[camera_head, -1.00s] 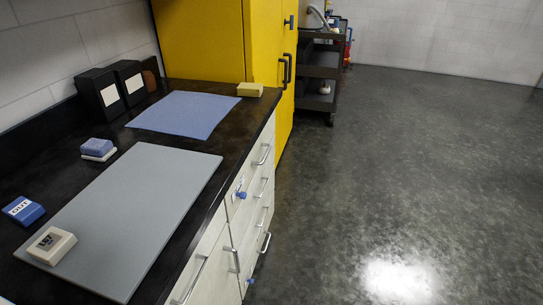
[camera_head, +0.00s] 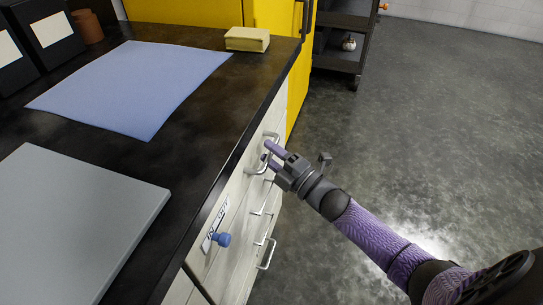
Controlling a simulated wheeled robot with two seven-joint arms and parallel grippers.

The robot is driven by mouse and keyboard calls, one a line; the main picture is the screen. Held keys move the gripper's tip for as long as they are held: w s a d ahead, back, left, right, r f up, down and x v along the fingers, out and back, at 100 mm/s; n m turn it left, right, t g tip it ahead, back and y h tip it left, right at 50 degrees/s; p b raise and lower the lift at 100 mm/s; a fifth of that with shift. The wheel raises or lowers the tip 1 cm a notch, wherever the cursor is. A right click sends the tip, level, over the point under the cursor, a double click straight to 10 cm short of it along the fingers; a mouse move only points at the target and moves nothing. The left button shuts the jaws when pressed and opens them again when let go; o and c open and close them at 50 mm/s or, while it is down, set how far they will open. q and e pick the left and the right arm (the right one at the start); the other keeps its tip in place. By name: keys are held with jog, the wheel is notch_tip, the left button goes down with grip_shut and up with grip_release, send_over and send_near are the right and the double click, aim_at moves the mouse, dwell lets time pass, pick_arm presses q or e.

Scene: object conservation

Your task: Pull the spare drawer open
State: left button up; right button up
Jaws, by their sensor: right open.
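The white drawer fronts (camera_head: 237,197) run under the dark counter, and they look closed. The top bar handle (camera_head: 273,134) is at the far end of the drawers. My right gripper (camera_head: 270,153) is at this handle, with its fingers open and pointing at the drawer front. The fingers overlap the handle's near part; I cannot tell whether they are around it or touching it. My left gripper is out of view.
The counter holds a blue mat (camera_head: 140,85), a grey board (camera_head: 75,220), a yellowish block (camera_head: 247,39) and black boxes (camera_head: 53,40). A yellow cabinet (camera_head: 185,11) and dark cart (camera_head: 340,45) stand beyond. Floor (camera_head: 440,130) right of the drawers is clear.

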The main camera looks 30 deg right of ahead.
jog(key=shift+w+a+r, duration=0.1)
jog(key=shift+w+a, duration=0.05)
jog(key=shift+w, duration=0.05)
grip_shut()
dwell(0.5)
dwell(0.9)
